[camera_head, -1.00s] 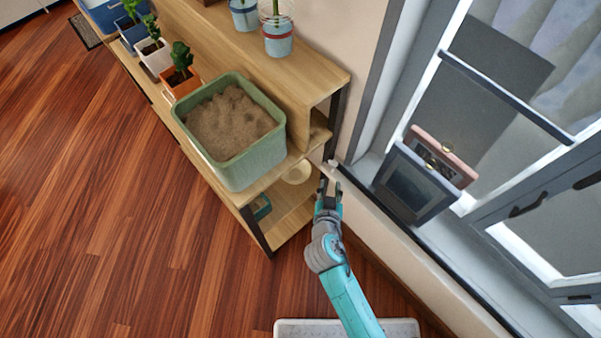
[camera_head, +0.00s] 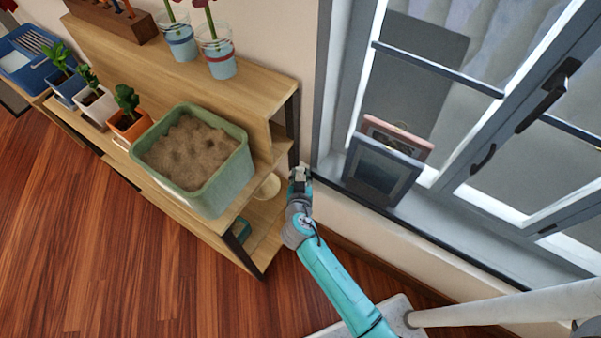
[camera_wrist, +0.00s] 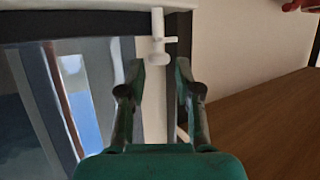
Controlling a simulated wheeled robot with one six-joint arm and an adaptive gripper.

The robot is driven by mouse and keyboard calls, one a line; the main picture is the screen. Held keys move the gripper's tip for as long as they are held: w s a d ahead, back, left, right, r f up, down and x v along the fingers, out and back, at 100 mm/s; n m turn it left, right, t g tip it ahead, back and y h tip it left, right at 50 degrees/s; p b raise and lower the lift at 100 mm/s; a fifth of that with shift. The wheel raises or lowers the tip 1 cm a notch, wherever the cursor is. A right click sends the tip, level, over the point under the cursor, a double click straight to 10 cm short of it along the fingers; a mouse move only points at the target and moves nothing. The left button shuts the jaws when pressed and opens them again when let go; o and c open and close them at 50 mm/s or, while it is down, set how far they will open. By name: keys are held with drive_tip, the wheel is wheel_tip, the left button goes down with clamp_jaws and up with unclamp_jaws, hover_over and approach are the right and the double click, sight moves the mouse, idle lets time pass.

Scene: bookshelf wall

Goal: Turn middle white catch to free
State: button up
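A small white catch (camera_wrist: 158,40) shows at the top centre of the wrist view, on the dark window frame edge. It has an upright bar, a short side arm and a rounded knob at its lower end. My gripper (camera_wrist: 160,70) is open, its two fingers apart on either side of the line below the knob. Nothing is between the fingertips. Another small white piece (camera_wrist: 182,133) is partly hidden by the right finger; I cannot tell what it is. In the head view my gripper (camera_head: 300,178) is at the window's left corner, beside the shelf post, and covers the catch area.
A wooden shelf (camera_head: 262,88) stands left of my gripper, with a green sand tub (camera_head: 228,178) near its end. Two picture frames (camera_head: 385,172) lean on the window sill right of the gripper. A dark window handle (camera_head: 545,100) is farther right. The wooden floor (camera_head: 150,270) is clear.

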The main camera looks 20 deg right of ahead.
drive_tip(key=shift+w+d+f, duration=0.25)
drive_tip(key=shift+w+d, duration=0.05)
drive_tip(key=shift+w, duration=0.25)
clamp_jaws()
drive_tip(key=shift+s+d+f+n+t+y, duration=0.1)
drive_tip(key=shift+d+n+t+y, duration=0.2)
drive_tip(key=shift+n+y, duration=1.2)
drive_tip(key=shift+y, duration=0.2)
